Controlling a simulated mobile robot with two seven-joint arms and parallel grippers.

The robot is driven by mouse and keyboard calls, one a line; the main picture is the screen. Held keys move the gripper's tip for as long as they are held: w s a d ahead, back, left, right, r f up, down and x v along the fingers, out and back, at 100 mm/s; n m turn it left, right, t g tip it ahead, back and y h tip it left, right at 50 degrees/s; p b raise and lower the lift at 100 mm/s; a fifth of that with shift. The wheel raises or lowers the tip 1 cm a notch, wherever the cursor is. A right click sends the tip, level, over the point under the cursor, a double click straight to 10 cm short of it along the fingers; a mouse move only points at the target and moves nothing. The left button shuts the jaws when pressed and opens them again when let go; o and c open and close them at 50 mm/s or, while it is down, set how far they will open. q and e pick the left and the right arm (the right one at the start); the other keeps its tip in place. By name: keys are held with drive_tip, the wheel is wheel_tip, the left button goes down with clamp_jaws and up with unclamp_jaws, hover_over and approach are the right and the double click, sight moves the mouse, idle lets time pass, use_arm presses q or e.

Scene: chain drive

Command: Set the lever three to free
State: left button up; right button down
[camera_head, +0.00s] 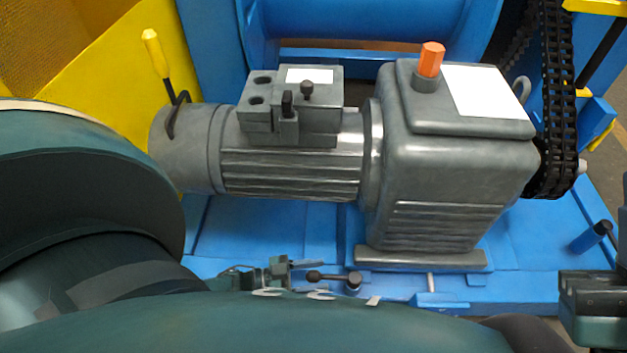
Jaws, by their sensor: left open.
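A small lever (335,278) with a dark knob and a round hub lies flat at the front edge of the blue base. A lever with a yellow grip (153,48) stands up at the left end of the grey motor. Another short dark-tipped lever (590,237) leans at the right of the base. No number or free mark is readable on them. My left gripper (275,273) shows partly just left of the small front lever, open and apparently empty; my arm hides much of it. A dark part of my right arm shows at the lower right; its fingers cannot be made out.
The grey motor (290,168) and gearbox (455,165) stand behind the front edge. An orange plug (431,58) sits on top. A black chain (556,110) runs at the right, by yellow guard parts. The blue base (265,232) is bare before the motor.

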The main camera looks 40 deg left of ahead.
use_arm(q)
drive_tip(key=shift+c, duration=0.3)
clamp_jaws()
drive_tip(key=shift+s, duration=0.1)
